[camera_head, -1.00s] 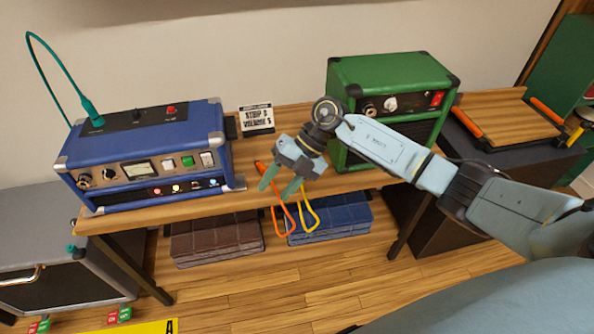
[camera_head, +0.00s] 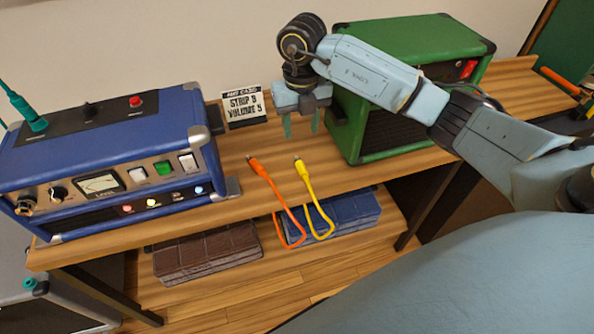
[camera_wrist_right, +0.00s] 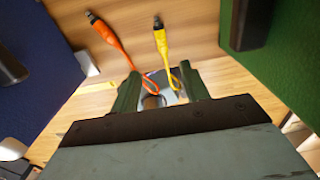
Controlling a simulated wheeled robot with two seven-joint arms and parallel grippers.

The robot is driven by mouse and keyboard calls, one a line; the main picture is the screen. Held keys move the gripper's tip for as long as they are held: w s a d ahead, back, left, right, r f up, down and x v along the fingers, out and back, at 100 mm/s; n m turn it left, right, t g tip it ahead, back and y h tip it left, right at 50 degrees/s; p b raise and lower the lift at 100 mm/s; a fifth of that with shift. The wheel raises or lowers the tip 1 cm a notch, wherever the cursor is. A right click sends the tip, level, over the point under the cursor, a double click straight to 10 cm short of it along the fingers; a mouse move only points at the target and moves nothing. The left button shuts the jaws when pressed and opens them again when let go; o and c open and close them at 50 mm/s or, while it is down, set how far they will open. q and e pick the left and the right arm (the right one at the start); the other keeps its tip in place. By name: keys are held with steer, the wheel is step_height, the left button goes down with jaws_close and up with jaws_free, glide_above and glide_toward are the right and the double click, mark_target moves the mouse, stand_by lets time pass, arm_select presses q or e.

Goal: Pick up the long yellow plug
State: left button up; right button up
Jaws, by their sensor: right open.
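The yellow plug (camera_head: 302,171) lies on the wooden bench between the two amps, its yellow cable looping over the front edge. An orange plug (camera_head: 258,168) with an orange cable lies just to its left. My right gripper (camera_head: 301,127) is open and empty, fingers pointing down, behind the plugs and apart from them in the head view. In the right wrist view, the yellow plug (camera_wrist_right: 160,38) and the orange plug (camera_wrist_right: 102,28) show beyond my two green fingers (camera_wrist_right: 159,88). My left gripper is not in view.
A blue amp (camera_head: 105,165) with a teal plug on top stands at left, a green amp (camera_head: 400,80) close at right. A sign (camera_head: 244,106) stands at the back. Brown (camera_head: 207,250) and blue (camera_head: 335,219) blocks lie below the bench.

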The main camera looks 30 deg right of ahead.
steer(key=b, duration=0.1)
glide_above(302, 166)
steer(key=f, duration=0.8)
steer(key=shift+s+a, duration=0.1)
steer(key=shift+a, duration=0.2)
steer(key=shift+d+f+b, duration=0.15)
steer(key=shift+f+b, duration=0.25)
steer(key=shift+f, duration=0.95)
steer(key=shift+d+f+b, duration=0.1)
steer(key=shift+f+b, duration=0.25)
steer(key=shift+f, duration=1)
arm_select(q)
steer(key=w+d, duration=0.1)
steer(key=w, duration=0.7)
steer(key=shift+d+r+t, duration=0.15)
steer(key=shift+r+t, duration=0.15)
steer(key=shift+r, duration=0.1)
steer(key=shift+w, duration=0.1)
arm_select(e)
jaws_close()
